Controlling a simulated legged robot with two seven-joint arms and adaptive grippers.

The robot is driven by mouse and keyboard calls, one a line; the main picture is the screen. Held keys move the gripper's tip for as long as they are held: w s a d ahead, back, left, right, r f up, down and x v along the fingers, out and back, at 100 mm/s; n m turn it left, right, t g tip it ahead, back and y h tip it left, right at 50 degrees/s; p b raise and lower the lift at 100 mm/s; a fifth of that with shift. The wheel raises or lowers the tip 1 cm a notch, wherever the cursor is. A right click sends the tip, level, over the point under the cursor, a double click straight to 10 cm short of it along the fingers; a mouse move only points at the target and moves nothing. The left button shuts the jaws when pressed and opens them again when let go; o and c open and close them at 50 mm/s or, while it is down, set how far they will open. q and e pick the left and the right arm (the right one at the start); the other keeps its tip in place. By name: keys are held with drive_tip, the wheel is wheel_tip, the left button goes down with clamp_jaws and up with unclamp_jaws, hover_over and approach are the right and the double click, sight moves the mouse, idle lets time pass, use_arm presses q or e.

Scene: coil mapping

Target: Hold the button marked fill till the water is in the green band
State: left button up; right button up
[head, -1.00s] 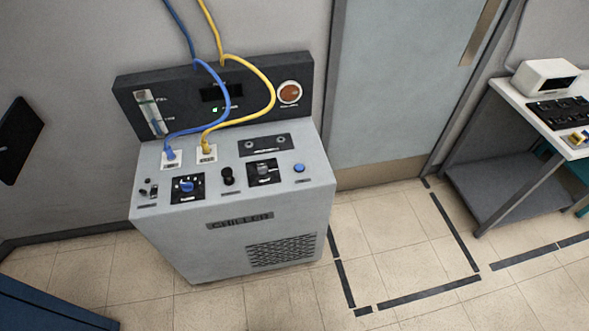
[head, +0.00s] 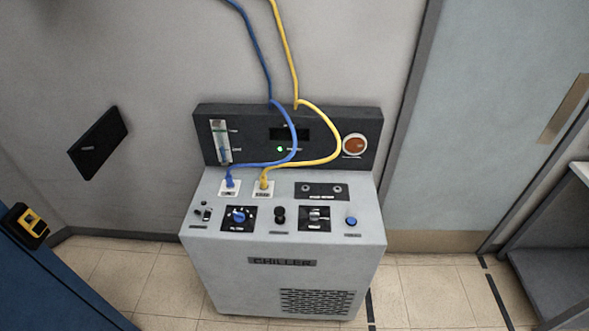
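The grey chiller (head: 212,273) stands against the wall with its dark back panel upright. A blue push button (head: 351,222) sits at the right of its top; its label is too small to read. The water level gauge (head: 221,142) is a clear tube at the left of the back panel, with a green mark near its top. The water level in it is too small to tell for certain. A small green light (head: 280,149) is lit on the panel. Neither of my grippers is in view.
A blue hose (head: 262,50) and a yellow hose (head: 284,45) run down to the chiller's top. A blue surface (head: 55,285) with a yellow and black item (head: 27,224) is at the left. A door (head: 490,120) and a table are at the right.

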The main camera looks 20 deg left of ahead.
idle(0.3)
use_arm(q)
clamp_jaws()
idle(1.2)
